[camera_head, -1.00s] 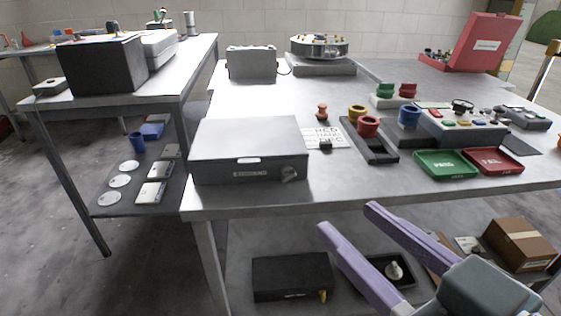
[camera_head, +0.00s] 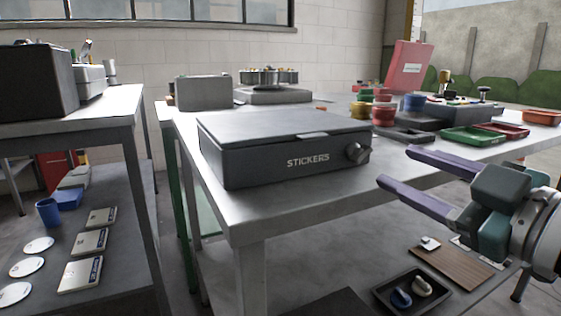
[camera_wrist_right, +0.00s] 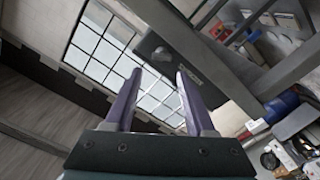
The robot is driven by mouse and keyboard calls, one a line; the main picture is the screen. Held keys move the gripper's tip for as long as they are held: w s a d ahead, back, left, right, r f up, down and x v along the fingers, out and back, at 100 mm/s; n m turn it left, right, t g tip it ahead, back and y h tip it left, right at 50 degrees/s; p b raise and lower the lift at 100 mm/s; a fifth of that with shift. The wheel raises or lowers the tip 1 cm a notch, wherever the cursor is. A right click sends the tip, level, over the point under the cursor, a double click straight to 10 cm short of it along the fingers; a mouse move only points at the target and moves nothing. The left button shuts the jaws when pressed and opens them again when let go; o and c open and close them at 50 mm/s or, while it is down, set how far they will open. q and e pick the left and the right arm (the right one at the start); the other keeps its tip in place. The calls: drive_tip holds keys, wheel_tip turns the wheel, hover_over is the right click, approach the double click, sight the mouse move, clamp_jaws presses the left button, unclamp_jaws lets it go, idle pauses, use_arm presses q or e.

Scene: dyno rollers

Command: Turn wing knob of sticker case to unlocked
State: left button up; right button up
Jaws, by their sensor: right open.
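The dark grey sticker case (camera_head: 250,166) sits closed near the front left corner of the table, its front marked STICKERS. Its metallic wing knob (camera_head: 357,152) is at the right end of that front and looks tilted. My right gripper (camera_head: 397,166) is open and empty, its purple fingers pointing left toward the knob, apart from it. In the right wrist view the open fingers (camera_wrist_right: 160,75) frame the case's dark front (camera_wrist_right: 176,50) beyond the tips. My left gripper is not in view.
The metal table (camera_head: 275,208) has a clear strip in front of the case. A green tray (camera_head: 468,140) and a red tray lie to the right, with several coloured cups behind. A grey box (camera_head: 204,92) stands behind the case. A lower shelf holds a black tray (camera_head: 380,293).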

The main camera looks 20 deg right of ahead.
sight(355, 150)
drive_tip(key=w, duration=0.2)
drive_tip(key=w+b, duration=0.1)
drive_tip(key=w, duration=0.3)
drive_tip(key=shift+w+a, duration=0.1)
drive_tip(key=shift+a, duration=0.3)
clamp_jaws()
